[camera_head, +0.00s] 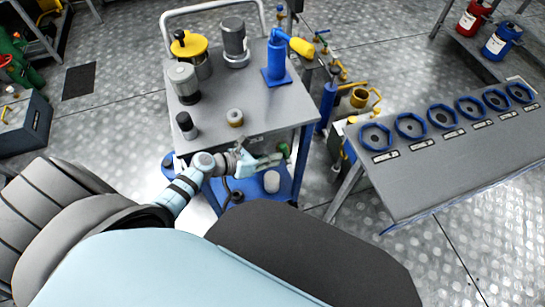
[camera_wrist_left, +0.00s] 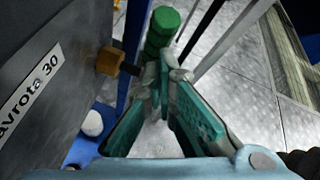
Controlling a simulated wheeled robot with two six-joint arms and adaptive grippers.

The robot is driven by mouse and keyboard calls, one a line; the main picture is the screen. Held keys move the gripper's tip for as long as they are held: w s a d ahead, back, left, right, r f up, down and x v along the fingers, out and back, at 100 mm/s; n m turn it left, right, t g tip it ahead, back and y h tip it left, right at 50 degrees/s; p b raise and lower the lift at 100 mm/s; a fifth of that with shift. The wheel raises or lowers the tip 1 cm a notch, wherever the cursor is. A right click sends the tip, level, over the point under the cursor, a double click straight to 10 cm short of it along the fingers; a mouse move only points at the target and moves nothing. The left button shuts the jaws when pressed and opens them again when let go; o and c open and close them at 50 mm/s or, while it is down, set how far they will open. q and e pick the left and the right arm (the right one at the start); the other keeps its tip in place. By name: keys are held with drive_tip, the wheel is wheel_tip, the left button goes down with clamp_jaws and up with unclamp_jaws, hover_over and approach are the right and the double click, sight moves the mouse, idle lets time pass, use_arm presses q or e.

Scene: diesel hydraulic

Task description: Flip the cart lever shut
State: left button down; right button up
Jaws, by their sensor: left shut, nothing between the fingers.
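A lever with a green grip shows at the front right corner of the cart, small in the head view (camera_head: 284,150). In the left wrist view the green grip (camera_wrist_left: 162,30) stands beyond my fingertips, with a brass fitting (camera_wrist_left: 110,62) to its left on the cart's side. My left gripper (camera_head: 280,158) is shut and empty, with its tips close to the lower end of the green grip; I cannot tell whether they touch. The gripper's teal fingers also show in the left wrist view (camera_wrist_left: 165,70). The right gripper is not in view.
The grey-topped cart (camera_head: 262,105) carries a blue pump with a yellow handle (camera_head: 280,55), a motor and several canisters. A grey table (camera_head: 440,170) with blue-rimmed holes stands to the right. A white container (camera_head: 272,181) sits on the cart's lower blue shelf.

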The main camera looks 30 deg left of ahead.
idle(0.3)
use_arm(q)
drive_tip(key=s+a+r+p, duration=0.3)
drive_tip(key=s+r, duration=0.4)
drive_tip(key=r, duration=0.1)
drive_tip(key=shift+s+a+r, duration=0.15)
drive_tip(key=shift+s+a, duration=0.05)
drive_tip(key=shift+a, duration=0.15)
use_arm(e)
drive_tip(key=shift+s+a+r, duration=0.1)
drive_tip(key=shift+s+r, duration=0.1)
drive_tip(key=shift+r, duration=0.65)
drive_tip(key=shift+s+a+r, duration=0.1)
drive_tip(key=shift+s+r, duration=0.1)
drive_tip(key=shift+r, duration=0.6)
